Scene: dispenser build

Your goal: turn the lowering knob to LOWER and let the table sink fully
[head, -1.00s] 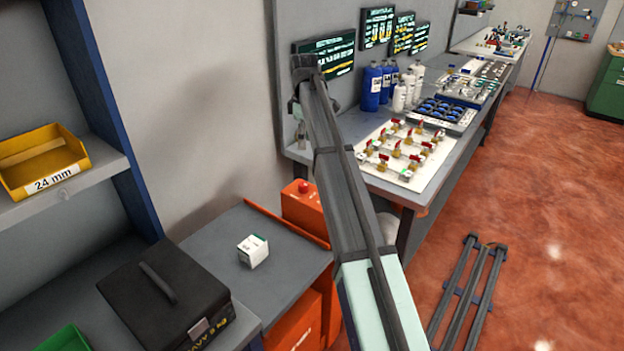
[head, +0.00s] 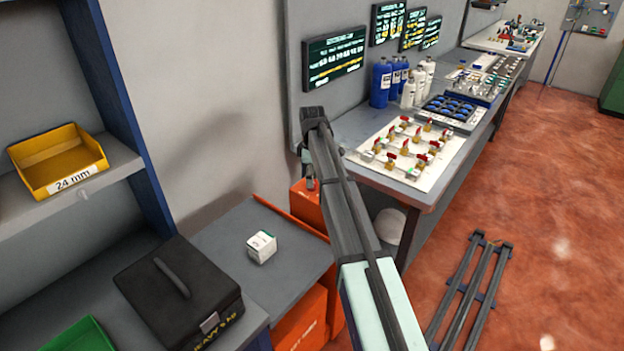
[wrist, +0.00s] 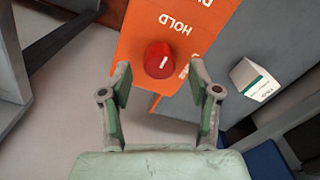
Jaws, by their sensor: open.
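Other lettering there is cut off or partly covered. My gripper (wrist: 159,72) is open, its fingers left and right of the knob in the picture; I cannot tell the gap in depth. In the head view my gripper (head: 308,170) hangs over the orange housing (head: 304,203) and hides the knob. The table's grey top (head: 215,237) is beside the housing and bears a white box (head: 261,247), also in the wrist view (wrist: 252,80).
A black case (head: 178,290) stands left of the table top, below a shelf with a yellow bin (head: 57,160). A workbench (head: 428,195) with a valve board (head: 415,150) and bottles stands to the right. A rail frame (head: 470,290) lies on the floor.

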